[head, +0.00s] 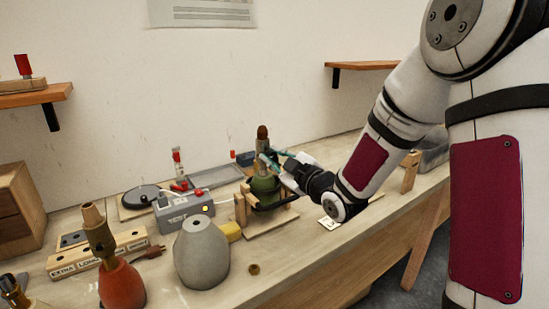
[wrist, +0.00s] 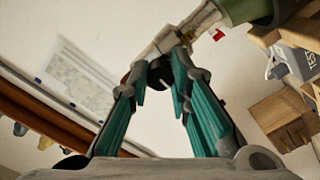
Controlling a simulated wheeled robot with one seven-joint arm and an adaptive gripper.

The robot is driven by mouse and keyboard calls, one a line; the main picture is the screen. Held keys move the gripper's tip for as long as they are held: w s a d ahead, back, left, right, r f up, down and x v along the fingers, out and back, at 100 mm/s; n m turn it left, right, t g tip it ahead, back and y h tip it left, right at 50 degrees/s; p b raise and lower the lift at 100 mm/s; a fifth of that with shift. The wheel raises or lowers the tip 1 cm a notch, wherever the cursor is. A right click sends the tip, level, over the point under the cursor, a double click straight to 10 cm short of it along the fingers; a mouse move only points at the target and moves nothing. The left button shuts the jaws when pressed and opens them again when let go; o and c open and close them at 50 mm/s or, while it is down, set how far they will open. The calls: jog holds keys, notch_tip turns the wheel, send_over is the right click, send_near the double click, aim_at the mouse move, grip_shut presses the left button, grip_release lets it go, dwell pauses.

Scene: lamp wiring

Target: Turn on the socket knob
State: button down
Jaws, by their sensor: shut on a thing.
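The green lamp body (head: 264,188) stands upright in a wooden holder, with a pale metal socket and a brown top (head: 262,132) above it. In the wrist view the socket (wrist: 200,18) runs from the green body (wrist: 245,10) at top right down to the fingertips. My gripper (head: 270,159) reaches in from the right at socket height. Its teal fingers (wrist: 160,68) are closed on a small part at the socket's side, where the socket knob would be.
A grey tester box (head: 185,210) with a lit yellow light stands left of the holder. A grey lamp body (head: 202,255), a red lamp body (head: 122,285) and a labelled wooden block (head: 98,254) stand nearer. The table's front edge lies to the right.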

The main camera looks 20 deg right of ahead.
jog(key=shift+m, duration=0.4)
jog(key=m+p, duration=0.1)
jog(key=m, duration=0.2)
jog(key=shift+m, duration=0.4)
jog(key=m+p, duration=0.2)
jog(key=m, duration=0.2)
jog(key=m+p, duration=0.3)
jog(key=m, duration=0.2)
jog(key=shift+s+m, duration=0.1)
jog(key=shift+m, duration=0.3)
jog(key=shift+m+p, duration=1)
jog(key=shift+m, duration=0.9)
jog(key=c, duration=1.5)
grip_release()
jog(key=shift+o, duration=0.2)
